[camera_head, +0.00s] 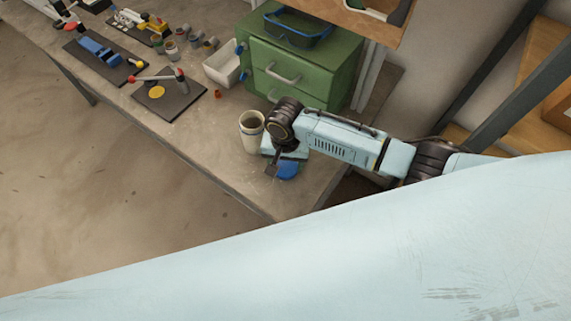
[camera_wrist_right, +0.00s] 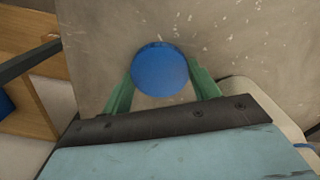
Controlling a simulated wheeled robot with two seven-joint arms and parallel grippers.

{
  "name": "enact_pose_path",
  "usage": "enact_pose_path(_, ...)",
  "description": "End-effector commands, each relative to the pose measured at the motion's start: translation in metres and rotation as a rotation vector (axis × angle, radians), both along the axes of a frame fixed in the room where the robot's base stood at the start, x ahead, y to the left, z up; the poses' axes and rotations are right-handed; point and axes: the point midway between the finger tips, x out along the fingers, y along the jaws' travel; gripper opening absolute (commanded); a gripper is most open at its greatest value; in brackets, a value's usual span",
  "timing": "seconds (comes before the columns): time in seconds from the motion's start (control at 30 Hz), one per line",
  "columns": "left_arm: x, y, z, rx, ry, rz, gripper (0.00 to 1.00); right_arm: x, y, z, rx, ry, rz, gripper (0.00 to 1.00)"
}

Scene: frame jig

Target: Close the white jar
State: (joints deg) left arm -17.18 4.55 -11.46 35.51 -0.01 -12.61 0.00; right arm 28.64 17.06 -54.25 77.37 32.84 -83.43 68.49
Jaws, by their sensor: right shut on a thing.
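The white jar (camera_head: 251,131) stands upright on the bench in the head view, with its mouth uncovered. A blue round lid (camera_head: 288,171) is held between the fingers of my right gripper (camera_head: 279,164), just right of and in front of the jar. In the right wrist view the blue lid (camera_wrist_right: 160,70) sits between the two green fingers, seen flat from above. The lid is apart from the jar. A pale rounded edge at the right of the wrist view is cut off; I cannot tell whether it is the jar. My left gripper is not in view.
A green drawer cabinet (camera_head: 300,66) with blue goggles (camera_head: 297,30) on top stands behind the jar. A white bin (camera_head: 222,68) is beside it. Dark boards with tools (camera_head: 168,97) and small pots lie farther left. The bench front (camera_head: 215,150) left of the jar is clear.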

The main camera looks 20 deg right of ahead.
Motion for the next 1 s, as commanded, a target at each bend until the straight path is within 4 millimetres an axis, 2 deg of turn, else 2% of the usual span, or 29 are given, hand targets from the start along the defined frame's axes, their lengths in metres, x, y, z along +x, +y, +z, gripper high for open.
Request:
enact_pose_path(0.13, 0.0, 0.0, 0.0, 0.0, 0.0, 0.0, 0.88, 0.0, 0.0, 0.002, 0.0, 0.0, 0.0, 0.4)
enact_pose_path(0.23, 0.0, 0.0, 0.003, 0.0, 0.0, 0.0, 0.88, 0.0, 0.0, 0.012, 0.001, -0.002, 0.001, 0.4)
enact_pose_path(0.5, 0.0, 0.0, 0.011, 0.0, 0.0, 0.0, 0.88, 0.001, 0.0, 0.065, 0.002, -0.002, 0.001, 0.4)
enact_pose_path(0.7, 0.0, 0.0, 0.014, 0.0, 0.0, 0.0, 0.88, 0.0, 0.001, 0.094, 0.002, -0.001, 0.0, 0.4)
enact_pose_path(1.0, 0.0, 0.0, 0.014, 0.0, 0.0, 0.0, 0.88, 0.0, 0.0, 0.1, 0.0, 0.001, -0.001, 0.4)
